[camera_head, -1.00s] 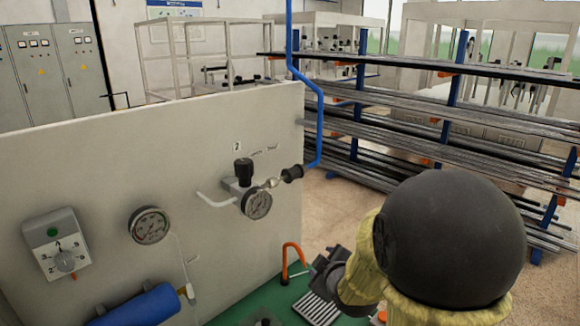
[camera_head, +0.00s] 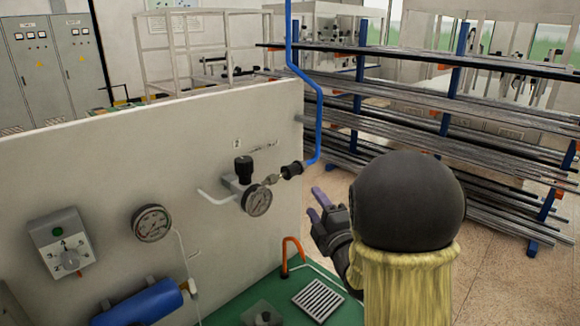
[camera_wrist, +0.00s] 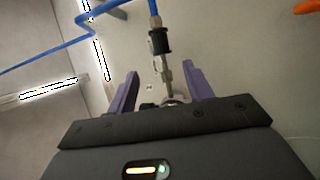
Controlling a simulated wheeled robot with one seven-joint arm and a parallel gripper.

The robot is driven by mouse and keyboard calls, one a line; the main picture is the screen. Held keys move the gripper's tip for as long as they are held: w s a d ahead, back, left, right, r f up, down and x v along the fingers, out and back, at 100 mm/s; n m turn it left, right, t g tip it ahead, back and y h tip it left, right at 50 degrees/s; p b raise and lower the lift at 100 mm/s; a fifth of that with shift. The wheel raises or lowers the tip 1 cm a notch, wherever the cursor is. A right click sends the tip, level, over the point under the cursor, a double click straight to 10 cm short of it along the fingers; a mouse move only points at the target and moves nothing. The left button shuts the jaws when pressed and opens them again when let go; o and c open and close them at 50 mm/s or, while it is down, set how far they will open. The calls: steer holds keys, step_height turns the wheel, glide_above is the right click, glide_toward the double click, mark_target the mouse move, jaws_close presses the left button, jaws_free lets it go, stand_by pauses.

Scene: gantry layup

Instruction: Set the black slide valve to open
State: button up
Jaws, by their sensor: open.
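A black ribbed sleeve (camera_head: 292,171), which looks like the slide valve, sits on the line between the blue hose and a metal fitting at the round gauge (camera_head: 257,200) on the pale panel. In the wrist view the black sleeve (camera_wrist: 160,42) hangs below the blue hose, with the metal fitting under it. My gripper (camera_head: 317,204) is open, its purple fingers to the right of and below the sleeve, apart from it. In the wrist view the fingers of my gripper (camera_wrist: 160,70) stand either side of the fitting's line. Whether the sleeve is slid open cannot be told.
A black knob (camera_head: 243,168) stands above the gauge. A blue hose (camera_head: 320,115) runs down to the sleeve. An orange hook-shaped handle (camera_head: 290,250) rises from the green bench (camera_head: 240,290) below. A rack of bars (camera_head: 430,120) stands behind; the floor between is clear.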

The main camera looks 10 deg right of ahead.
mark_target(290, 166)
steer(key=p+x, duration=0.7)
steer(key=x, duration=0.9)
steer(key=shift+r, duration=0.1)
steer(key=shift+w+a+p, duration=0.15)
steer(key=shift+w+p, duration=0.15)
steer(key=shift+w, duration=0.25)
jaws_close()
